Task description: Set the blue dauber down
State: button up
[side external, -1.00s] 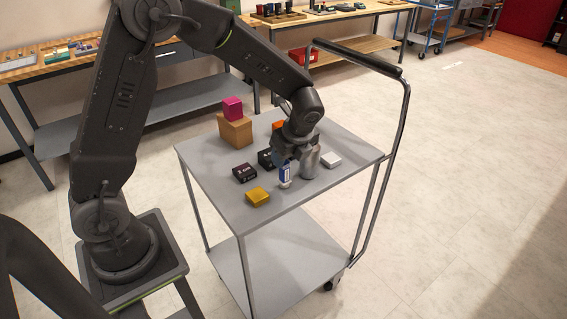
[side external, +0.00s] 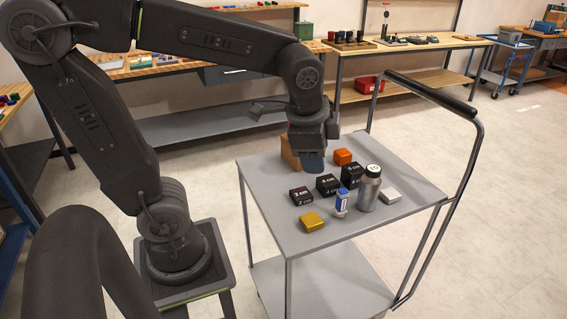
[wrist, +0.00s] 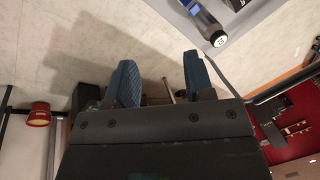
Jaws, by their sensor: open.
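Black boxes (side external: 328,185), a yellow block (side external: 312,222), an orange block (side external: 343,156) and a white block (side external: 390,195) stand around the dauber. A cardboard box (side external: 290,152) is partly hidden behind my gripper. The cart's handle (side external: 455,105) rises at the right.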

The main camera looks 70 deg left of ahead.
jog(key=s+d+n+t+h, duration=0.1)
jog(key=s+n+t, duration=0.1)
jog(key=s+n, duration=0.5)
jog(key=shift+s+d+r+h, duration=0.25)
jog(key=shift+s+d+h, duration=0.05)
jog(key=shift+s+d, duration=0.05)
dwell(0.8)
